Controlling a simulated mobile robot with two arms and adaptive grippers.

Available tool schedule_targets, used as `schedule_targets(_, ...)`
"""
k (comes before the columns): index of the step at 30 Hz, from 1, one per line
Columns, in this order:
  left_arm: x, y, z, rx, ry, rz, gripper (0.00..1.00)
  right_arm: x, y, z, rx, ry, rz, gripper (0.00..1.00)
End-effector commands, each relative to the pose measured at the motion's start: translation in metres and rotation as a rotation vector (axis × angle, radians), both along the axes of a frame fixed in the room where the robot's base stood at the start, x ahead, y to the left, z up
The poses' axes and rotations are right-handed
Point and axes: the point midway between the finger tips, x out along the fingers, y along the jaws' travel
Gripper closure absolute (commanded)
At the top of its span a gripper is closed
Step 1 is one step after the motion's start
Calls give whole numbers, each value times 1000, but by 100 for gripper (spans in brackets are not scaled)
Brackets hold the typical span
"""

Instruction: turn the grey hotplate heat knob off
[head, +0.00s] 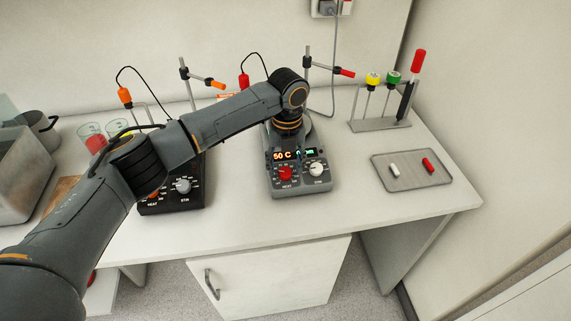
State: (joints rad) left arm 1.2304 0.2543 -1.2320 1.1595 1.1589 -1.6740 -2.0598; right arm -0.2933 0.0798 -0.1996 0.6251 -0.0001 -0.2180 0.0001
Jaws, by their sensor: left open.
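The grey hotplate (300,187) stands on the bench near the middle of the head view. Its display (286,156) reads 50 C in orange, with a green readout beside it that is partly hard to read. The red heat knob (286,174) is at the left of its front panel and a white stir knob (317,169) is at the right. My left arm reaches in from the left, and its left gripper (289,132) points down over the hotplate behind the display. The gripper is open, but its fingertips are largely hidden by the wrist. My right gripper is out of view.
A black hotplate (184,203) stands to the left, partly under my left arm. Stands with clamps and cabled probes rise behind. A grey tray (411,184) with a white and a red piece lies to the right, below a rack (381,125). The bench front is clear.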

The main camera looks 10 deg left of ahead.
Motion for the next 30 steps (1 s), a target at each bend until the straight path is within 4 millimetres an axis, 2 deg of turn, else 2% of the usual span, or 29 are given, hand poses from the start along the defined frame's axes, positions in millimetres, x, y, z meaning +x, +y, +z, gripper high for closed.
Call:
schedule_targets(4,-1,0,-8,1,1,-1,46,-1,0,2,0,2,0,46)
schedule_targets(12,0,0,-10,0,0,-1,46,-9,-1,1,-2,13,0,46)
schedule_targets(20,0,0,-9,0,0,-1,99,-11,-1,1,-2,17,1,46)
schedule_targets(30,0,0,-7,-10,-3,33,100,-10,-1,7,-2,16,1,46)
